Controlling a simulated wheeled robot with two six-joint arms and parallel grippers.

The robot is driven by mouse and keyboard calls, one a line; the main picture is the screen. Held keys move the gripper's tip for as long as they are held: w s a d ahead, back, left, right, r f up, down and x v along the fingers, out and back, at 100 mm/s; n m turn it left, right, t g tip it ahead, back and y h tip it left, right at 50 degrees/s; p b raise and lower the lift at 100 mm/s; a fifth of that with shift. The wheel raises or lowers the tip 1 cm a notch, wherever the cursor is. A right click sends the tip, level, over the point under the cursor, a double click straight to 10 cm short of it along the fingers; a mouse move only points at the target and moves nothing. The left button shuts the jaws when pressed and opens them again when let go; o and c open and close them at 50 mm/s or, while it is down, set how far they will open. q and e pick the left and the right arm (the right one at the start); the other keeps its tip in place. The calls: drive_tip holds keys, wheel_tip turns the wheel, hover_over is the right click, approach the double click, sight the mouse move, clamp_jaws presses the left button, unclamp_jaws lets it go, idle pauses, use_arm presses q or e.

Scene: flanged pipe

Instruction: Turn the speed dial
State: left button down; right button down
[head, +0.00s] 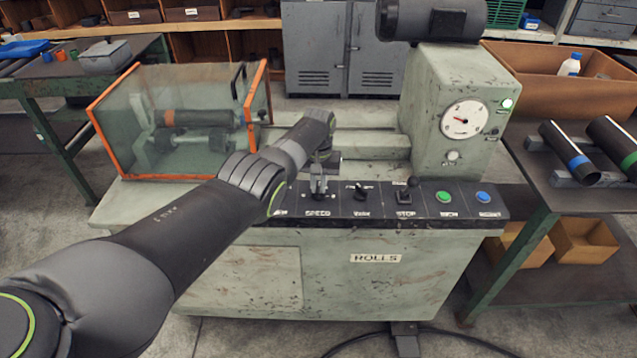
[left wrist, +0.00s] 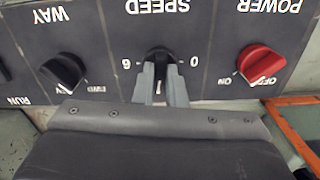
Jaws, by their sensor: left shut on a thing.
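The speed dial (left wrist: 157,56) is a black knob on the dark control panel, between the marks 6 and 0 in the left wrist view. My left gripper (left wrist: 157,75) is shut on it, with a finger on each side. My right gripper is in neither view.
A red power knob (left wrist: 260,62) and a black WAY knob (left wrist: 64,70) flank the dial. The stop lever (head: 406,192), green button (head: 443,197) and blue button (head: 483,197) lie farther right. An orange-framed guard (head: 180,115) stands behind at left.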

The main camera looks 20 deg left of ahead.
use_arm(q)
drive_tip(key=n, duration=0.5)
drive_tip(key=shift+r+n, duration=0.1)
drive_tip(key=shift+n, duration=0.2)
drive_tip(key=n, duration=0.9)
drive_tip(key=shift+n+p, duration=0.3)
drive_tip(key=shift+n, duration=2)
drive_tip(key=c, duration=1.5)
unclamp_jaws()
wheel_tip(320, 180, up, 9)
drive_tip(key=p, duration=0.7)
wheel_tip(320, 180, up, 8)
hover_over(319, 187)
drive_tip(key=shift+s+r, duration=0.1)
drive_tip(key=shift+r, duration=0.05)
